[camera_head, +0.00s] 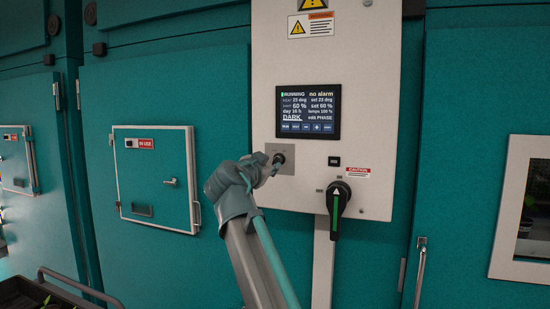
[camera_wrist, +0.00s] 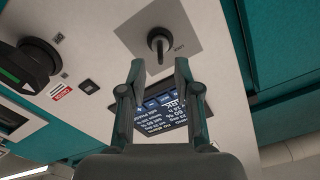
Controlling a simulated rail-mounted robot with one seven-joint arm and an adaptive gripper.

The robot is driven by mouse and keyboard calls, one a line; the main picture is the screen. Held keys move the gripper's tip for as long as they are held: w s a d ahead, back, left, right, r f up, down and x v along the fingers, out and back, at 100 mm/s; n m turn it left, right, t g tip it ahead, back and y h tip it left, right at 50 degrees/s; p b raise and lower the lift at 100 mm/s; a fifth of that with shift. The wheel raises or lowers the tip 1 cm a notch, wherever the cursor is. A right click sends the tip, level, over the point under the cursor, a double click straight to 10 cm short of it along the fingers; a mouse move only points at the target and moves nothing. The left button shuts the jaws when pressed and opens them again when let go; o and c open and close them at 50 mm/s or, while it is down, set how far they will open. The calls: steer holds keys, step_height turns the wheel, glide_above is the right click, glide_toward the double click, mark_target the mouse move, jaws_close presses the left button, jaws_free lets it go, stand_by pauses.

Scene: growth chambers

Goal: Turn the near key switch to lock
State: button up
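The key switch (camera_head: 279,158) is a dark round switch with a key on a square grey plate, below the screen on the white control panel. In the wrist view the key (camera_wrist: 159,43) shows at the top centre, on its plate (camera_wrist: 180,24). My gripper (camera_wrist: 160,66) is open, with one finger on each side of the line to the key. The key appears at or just beyond the fingertips, and I see no clear contact. In the head view my gripper (camera_head: 267,169) is at the lower left of the switch and partly covers its plate.
A black rotary handle (camera_head: 337,203) sticks out at the panel's lower right, close to the switch; it is at the left in the wrist view (camera_wrist: 32,62). The screen (camera_head: 308,112) is above. A small closed hatch (camera_head: 155,190) is on the teal door at left.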

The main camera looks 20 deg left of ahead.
mark_target(274, 162)
steer(key=shift+w+p, duration=0.8)
steer(key=shift+w, duration=1.95)
steer(key=shift+c, duration=0.2)
jaws_close()
